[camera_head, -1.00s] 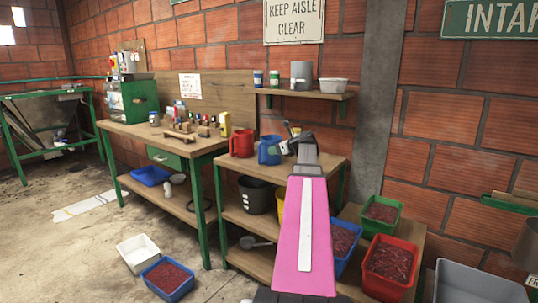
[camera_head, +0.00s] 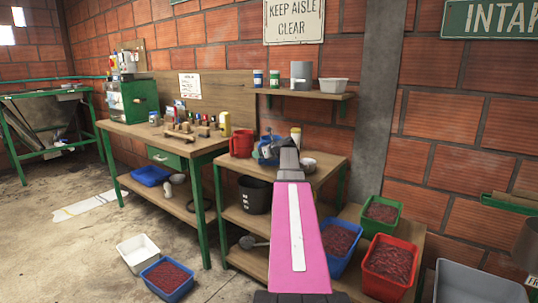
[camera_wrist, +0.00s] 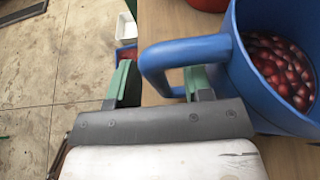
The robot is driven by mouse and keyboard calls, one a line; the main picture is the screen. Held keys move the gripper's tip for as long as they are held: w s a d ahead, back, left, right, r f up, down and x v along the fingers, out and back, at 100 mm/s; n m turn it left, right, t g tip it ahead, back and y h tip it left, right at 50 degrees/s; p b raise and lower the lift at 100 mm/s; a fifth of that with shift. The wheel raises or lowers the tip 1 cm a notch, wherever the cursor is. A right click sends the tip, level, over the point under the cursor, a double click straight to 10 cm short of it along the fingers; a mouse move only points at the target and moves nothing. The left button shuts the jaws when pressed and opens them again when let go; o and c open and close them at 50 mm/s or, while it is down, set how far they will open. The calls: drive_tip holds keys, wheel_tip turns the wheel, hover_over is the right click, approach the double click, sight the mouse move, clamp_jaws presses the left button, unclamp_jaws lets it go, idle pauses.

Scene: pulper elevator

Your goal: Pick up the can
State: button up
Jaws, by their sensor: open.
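A blue can-like jug (camera_head: 268,158) stands on the wooden bench, partly covered by my gripper in the head view. In the wrist view, the jug (camera_wrist: 240,85) is at right, with red cherries inside and a handle (camera_wrist: 185,52) pointing left. My gripper (camera_wrist: 160,82) is open, its green-padded fingers apart on either side of the handle's outer part. I cannot tell whether they touch it. In the head view, my gripper (camera_head: 272,148) is at the jug. Small cans (camera_head: 258,78) and a grey can (camera_head: 301,75) stand on the wall shelf.
A red jug (camera_head: 242,144) stands close left of the blue one. A white container with a yellowish top (camera_head: 295,136) and a bowl (camera_head: 308,164) are to the right. A black bucket (camera_head: 255,194) is on the lower shelf. Crates of cherries (camera_head: 388,262) stand at right.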

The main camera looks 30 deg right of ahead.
clamp_jaws()
